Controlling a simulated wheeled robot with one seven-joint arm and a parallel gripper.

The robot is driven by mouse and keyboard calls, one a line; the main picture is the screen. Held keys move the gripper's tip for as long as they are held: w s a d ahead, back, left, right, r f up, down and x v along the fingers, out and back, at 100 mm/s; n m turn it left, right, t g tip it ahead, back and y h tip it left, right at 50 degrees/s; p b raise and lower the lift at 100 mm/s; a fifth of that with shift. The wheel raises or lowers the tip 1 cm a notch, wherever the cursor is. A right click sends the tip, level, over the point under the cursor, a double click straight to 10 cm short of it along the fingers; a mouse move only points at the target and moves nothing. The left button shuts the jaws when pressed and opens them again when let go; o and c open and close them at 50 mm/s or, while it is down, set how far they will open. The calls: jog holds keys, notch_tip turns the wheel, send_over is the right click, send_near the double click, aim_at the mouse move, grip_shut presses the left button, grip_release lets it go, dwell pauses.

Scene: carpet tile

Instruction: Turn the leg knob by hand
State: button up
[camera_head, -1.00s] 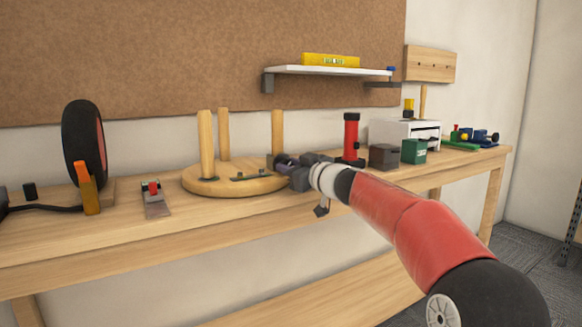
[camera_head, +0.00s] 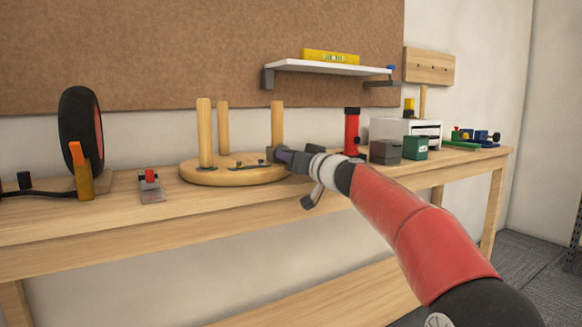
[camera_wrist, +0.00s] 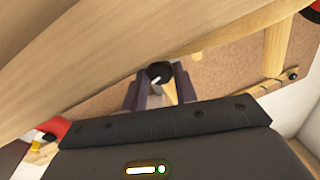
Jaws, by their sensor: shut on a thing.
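A round wooden stool seat (camera_head: 225,181) lies upside down on the workbench with three wooden legs standing up from it. My gripper (camera_head: 280,155) reaches in from the right to the foot of the right-hand leg (camera_head: 278,125). In the wrist view, the black leg knob (camera_wrist: 160,72) with a white mark sits between the two dark fingers of my gripper (camera_wrist: 160,82). The fingers are shut on it. In the head view my gripper hides the knob. The pale wood of the stool (camera_wrist: 70,55) fills the upper left of the wrist view.
On the workbench (camera_head: 110,228), a black wheel (camera_head: 78,140) and a small red-topped tool (camera_head: 150,184) stand left of the stool. A red cylinder (camera_head: 352,132), dark box (camera_head: 385,152) and green box (camera_head: 415,148) stand beyond my arm. A shelf (camera_head: 325,68) hangs above.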

jog(key=shift+m+b, duration=0.3)
jog(key=shift+m, duration=0.3)
jog(key=o, duration=1)
jog(key=shift+c, duration=0.2)
jog(key=b+v, duration=0.3)
jog(key=v, duration=0.4)
jog(key=shift+s+d+b, duration=0.25)
jog(key=shift+s+b, duration=0.05)
jog(key=shift+f, duration=0.15)
